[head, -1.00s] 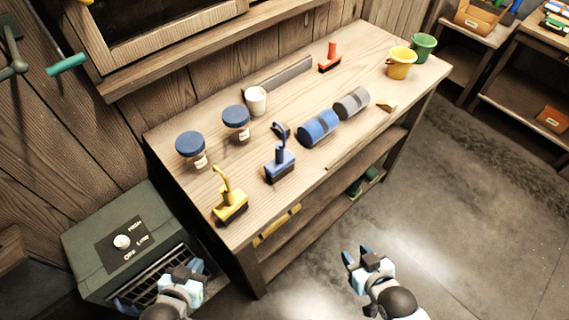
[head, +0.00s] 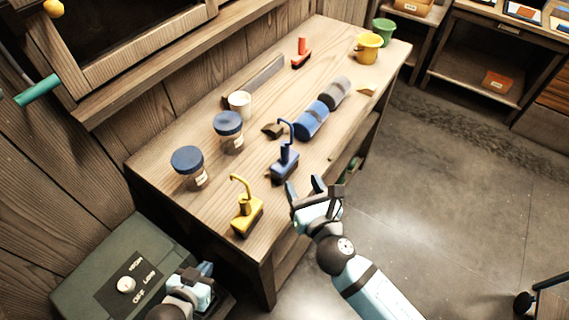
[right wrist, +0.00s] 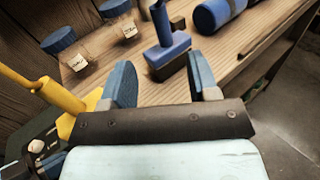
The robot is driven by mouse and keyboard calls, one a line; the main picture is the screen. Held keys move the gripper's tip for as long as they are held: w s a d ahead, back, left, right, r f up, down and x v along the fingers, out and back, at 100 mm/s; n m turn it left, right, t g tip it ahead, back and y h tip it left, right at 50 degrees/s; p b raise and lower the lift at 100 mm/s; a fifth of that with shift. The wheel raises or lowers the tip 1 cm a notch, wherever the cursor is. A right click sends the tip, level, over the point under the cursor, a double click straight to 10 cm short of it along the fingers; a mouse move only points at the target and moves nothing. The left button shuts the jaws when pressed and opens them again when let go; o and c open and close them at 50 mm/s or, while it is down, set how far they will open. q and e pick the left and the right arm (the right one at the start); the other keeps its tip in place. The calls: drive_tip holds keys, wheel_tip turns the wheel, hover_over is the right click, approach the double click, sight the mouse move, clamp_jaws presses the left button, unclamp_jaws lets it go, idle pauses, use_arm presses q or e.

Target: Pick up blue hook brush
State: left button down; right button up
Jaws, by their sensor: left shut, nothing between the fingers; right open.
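The blue hook brush (head: 285,162) stands upright on the wooden table near its front edge, with its hooked handle up. It also shows in the right wrist view (right wrist: 168,50), just beyond and between the fingertips. My right gripper (head: 305,190) is open and empty at the table's front edge, close to the blue brush and not around it. Its two blue fingers show in the right wrist view (right wrist: 160,78). My left gripper (head: 205,272) is shut and empty, low at the left in front of the green heater box.
A yellow hook brush (head: 246,212) stands left of the blue one. Two blue-lidded jars (head: 188,165), a white cup (head: 240,104), and blue (head: 311,120) and grey (head: 335,92) rolls stand on the table (head: 200,215). The green heater box (head: 95,265) is at lower left.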

sight(282, 141)
drive_tip(key=shift+n, duration=0.4)
drive_tip(key=x, duration=0.4)
drive_tip(key=p+x, duration=0.1)
drive_tip(key=x, duration=0.3)
drive_tip(key=shift+w+a+r, duration=0.2)
drive_tip(key=shift+w+a, duration=0.05)
drive_tip(key=shift+a, duration=0.05)
drive_tip(key=shift+p+x, duration=0.4)
drive_tip(key=shift+x, duration=2.25)
drive_tip(key=shift+d+r, duration=0.15)
drive_tip(key=shift+r, duration=0.1)
clamp_jaws()
